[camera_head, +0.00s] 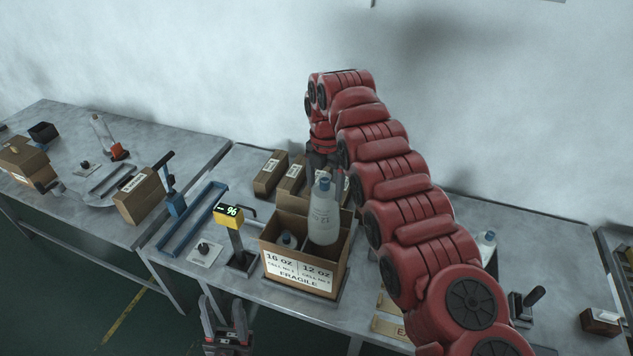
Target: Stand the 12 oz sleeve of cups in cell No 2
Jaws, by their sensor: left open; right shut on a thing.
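The sleeve of cups (324,216) is a pale translucent cylinder with a blue top and "12" on its side. It stands nearly upright over the right part of an open cardboard box (301,276). The box's front label reads "16 OZ" on the left and "12 OZ" on the right; the cell numbers are too small to read surely. My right gripper (333,172) is shut on the 12 oz sleeve. Whether its bottom touches the floor is unclear. My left gripper (228,331) is open and empty below the table's front edge.
A yellow display reading "96" (229,214) stands on a post left of the box. Closed cartons (270,174) are behind it. A blue frame (189,226) lies further left. My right arm covers much of the table's right side, where another bottle-like item (487,246) shows.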

